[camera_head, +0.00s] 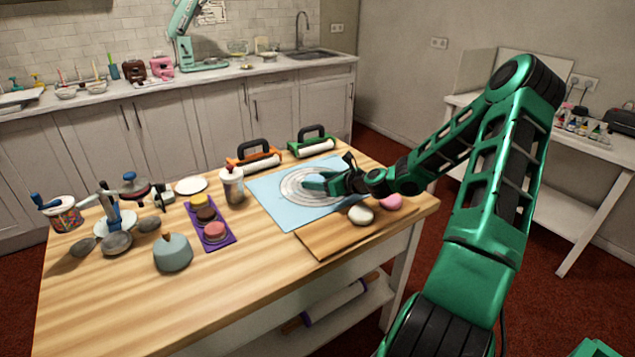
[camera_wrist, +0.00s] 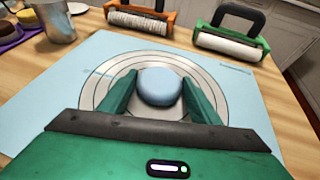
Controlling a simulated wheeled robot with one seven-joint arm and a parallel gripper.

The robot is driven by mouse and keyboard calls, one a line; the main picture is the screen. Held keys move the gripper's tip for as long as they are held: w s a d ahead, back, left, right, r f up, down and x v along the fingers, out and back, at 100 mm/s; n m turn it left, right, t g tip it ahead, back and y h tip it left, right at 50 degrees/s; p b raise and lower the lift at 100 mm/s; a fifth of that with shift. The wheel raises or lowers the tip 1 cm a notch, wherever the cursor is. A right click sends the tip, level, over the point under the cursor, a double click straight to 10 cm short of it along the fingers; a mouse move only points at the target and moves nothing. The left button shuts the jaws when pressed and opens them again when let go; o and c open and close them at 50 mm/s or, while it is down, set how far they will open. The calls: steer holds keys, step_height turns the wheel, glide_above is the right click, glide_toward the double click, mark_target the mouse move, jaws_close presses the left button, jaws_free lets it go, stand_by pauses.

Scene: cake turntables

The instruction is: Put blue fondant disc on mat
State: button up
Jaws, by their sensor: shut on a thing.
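The blue fondant disc (camera_wrist: 160,86) is a pale blue, rounded lump between my gripper's green fingers in the wrist view. My gripper (camera_wrist: 158,92) is shut on it, one finger on each side. The light blue mat (camera_wrist: 60,85), printed with grey and white rings, lies flat under my gripper. The disc appears over the rings; whether it touches the mat cannot be told. In the head view my gripper (camera_head: 318,184) is low over the rings of the mat (camera_head: 270,200), and the disc is hidden or too small to make out.
A wooden board (camera_head: 325,241) with a white lump (camera_head: 360,214) and a pink lump (camera_head: 391,202) is at the mat's front right. Orange (camera_head: 256,160) and green (camera_head: 312,145) handled rollers stand behind the mat. A metal canister (camera_head: 232,187) and a purple tray (camera_head: 224,239) are to its left.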

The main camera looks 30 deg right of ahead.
steer(key=o, duration=1.1)
steer(key=v, duration=1.2)
steer(key=shift+s, duration=0.1)
